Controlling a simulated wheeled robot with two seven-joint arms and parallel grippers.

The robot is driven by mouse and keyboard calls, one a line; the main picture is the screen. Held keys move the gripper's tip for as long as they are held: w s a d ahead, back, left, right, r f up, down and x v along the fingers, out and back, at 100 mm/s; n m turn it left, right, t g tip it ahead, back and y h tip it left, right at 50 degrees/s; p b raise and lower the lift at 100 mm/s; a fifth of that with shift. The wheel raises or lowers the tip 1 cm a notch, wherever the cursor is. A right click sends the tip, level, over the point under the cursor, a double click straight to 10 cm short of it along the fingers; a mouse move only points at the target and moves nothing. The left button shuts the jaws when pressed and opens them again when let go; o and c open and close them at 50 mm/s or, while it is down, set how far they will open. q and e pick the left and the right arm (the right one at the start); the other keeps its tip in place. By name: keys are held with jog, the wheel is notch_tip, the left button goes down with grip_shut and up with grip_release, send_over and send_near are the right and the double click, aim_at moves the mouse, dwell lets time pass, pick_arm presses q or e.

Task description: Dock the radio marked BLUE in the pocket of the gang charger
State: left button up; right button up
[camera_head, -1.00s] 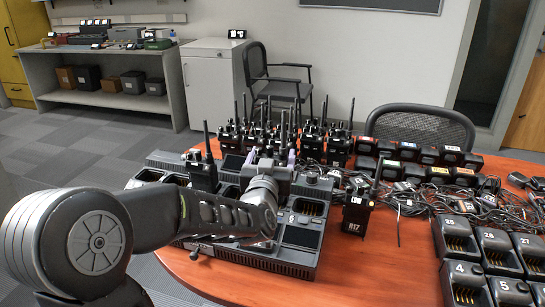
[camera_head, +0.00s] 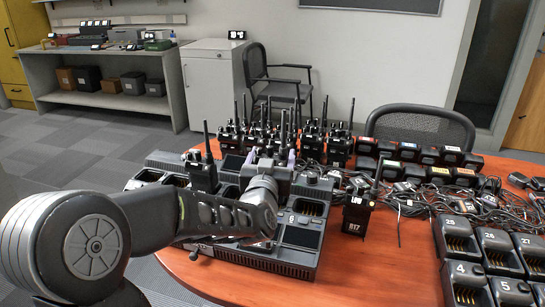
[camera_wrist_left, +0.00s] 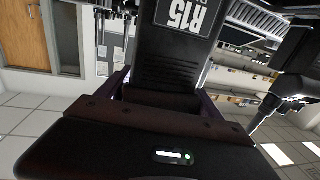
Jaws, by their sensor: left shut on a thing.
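The gang charger (camera_head: 288,268) is a wide dark unit on the table with several pockets, some visibly empty. One radio (camera_head: 202,177) stands upright in its left part. My left gripper (camera_head: 271,158) is above the charger, mostly hidden behind its own wrist. In the left wrist view it is shut on a black radio (camera_wrist_left: 172,62) marked R15, held between its fingers. The smaller lettering under R15 is cut off, so I cannot read BLUE. Whether the held radio touches a pocket is hidden. My right gripper is not in view.
A radio marked R17 (camera_head: 356,217) stands right of the charger. Several radios (camera_head: 310,140) stand behind it. Tangled cables (camera_head: 410,200) and single chargers (camera_head: 460,247) fill the right side. The table front (camera_head: 370,270) is clear.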

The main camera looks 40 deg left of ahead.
pick_arm(q)
jog(key=shift+b, duration=0.45)
dwell(0.9)
jog(key=shift+f+b, duration=2.3)
jog(key=o, duration=1.7)
jog(key=shift+r, duration=0.1)
jog(key=shift+o, duration=1.2)
jog(key=shift+v, duration=3.95)
